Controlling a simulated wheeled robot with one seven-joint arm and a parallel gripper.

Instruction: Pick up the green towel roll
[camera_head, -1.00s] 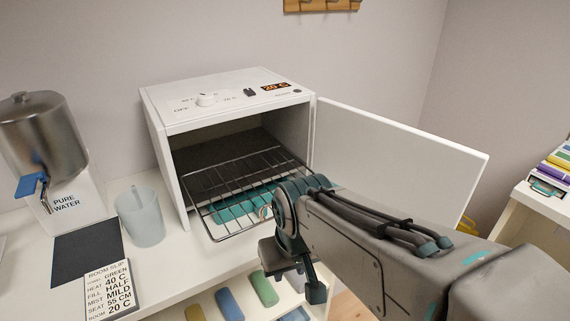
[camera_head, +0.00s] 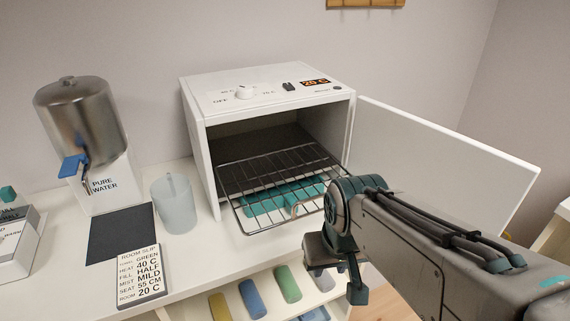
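The green towel roll (camera_head: 287,284) lies on the shelf below the counter, in a row with other rolls. My gripper (camera_head: 352,290) points down at the counter's front edge, to the right of the green roll and apart from it. One dark finger shows; the rest is hidden behind my wrist, so I cannot tell how far it is open. I see nothing held in it. The room slip (camera_head: 142,275) on the counter reads green, 40 C, half, mild, 55 cm, 20 C.
A blue roll (camera_head: 252,298), a yellow roll (camera_head: 220,307) and a grey roll (camera_head: 322,280) lie beside the green one. Above stands a white cabinet (camera_head: 200,150) with its door (camera_head: 440,160) open and a wire rack (camera_head: 245,228) pulled out. A jug (camera_head: 174,204) and water dispenser (camera_head: 80,140) stand left.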

